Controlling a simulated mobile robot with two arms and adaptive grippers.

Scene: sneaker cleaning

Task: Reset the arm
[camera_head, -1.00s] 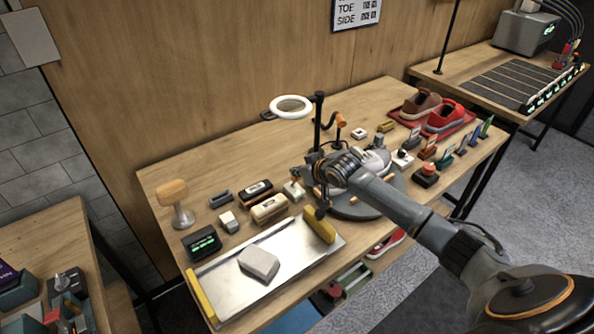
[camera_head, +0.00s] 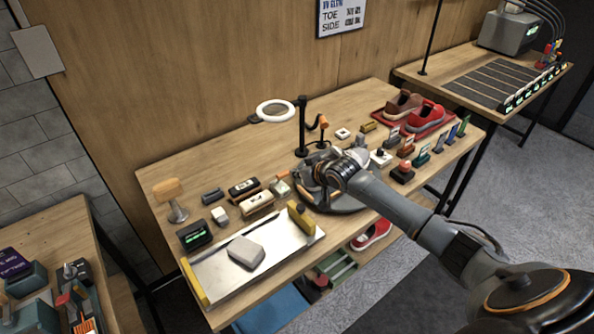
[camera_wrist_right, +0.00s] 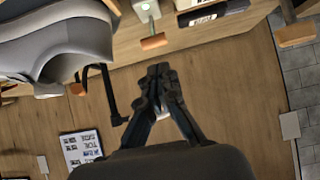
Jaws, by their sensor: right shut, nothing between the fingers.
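My right arm reaches in from the lower right in the head view, its wrist over the round grey stand in the middle of the bench. In the right wrist view the right gripper (camera_wrist_right: 162,76) has its dark fingertips together with nothing between them. In the head view the fingers are hard to make out against the stand and wrist. My left gripper is not in view.
The wooden workbench (camera_head: 230,155) holds a metal tray (camera_head: 215,283) with a grey block (camera_head: 246,252), a ring lamp (camera_head: 277,111), several brushes, and a red tray with shoes (camera_head: 424,113). A red shoe (camera_head: 372,235) sits below the bench.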

